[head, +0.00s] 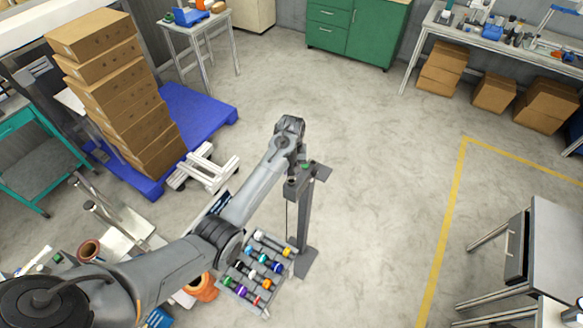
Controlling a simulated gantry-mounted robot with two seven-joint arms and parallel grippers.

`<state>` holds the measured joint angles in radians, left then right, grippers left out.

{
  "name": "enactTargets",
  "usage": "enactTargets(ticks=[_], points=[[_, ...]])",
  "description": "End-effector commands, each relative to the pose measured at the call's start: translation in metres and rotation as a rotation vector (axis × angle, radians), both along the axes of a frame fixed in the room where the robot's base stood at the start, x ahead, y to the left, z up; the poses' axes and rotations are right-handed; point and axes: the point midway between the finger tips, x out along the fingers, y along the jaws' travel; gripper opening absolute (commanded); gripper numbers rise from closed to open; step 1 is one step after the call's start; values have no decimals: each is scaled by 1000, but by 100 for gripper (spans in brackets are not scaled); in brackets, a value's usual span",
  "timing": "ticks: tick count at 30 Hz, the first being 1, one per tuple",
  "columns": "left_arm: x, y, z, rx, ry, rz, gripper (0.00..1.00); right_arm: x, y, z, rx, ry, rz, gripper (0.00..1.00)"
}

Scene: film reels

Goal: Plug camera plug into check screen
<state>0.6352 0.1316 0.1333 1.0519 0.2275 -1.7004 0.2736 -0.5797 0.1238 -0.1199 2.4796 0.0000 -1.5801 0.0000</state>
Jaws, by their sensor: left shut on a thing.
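My left arm reaches in from the lower left, and its wrist bends down over a dark grey stand (304,225). My left gripper (301,164) is at the top of this stand, beside a small green spot. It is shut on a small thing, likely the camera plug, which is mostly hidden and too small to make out. The stand's top box, perhaps the check screen, is right below the gripper; I cannot tell whether the plug touches it. A thin dark line runs down beside the post. My right gripper is not in view.
A rack of colourful reels (257,268) stands by the stand's foot, partly under my arm. Stacked cardboard boxes (120,95) on a blue pallet (205,112) are at the left. A grey table (560,250) is at the right. The floor between is clear.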

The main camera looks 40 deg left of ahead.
Motion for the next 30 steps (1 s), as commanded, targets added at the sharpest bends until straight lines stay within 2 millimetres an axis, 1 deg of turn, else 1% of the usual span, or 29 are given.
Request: enactTargets(ticks=[5,10,30], points=[[0,0,-1,0,0,0,0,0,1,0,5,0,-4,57],[0,0,-6,0,0,0,0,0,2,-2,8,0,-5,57],[0,0,-38,0,0,0,0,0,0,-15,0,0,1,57]])
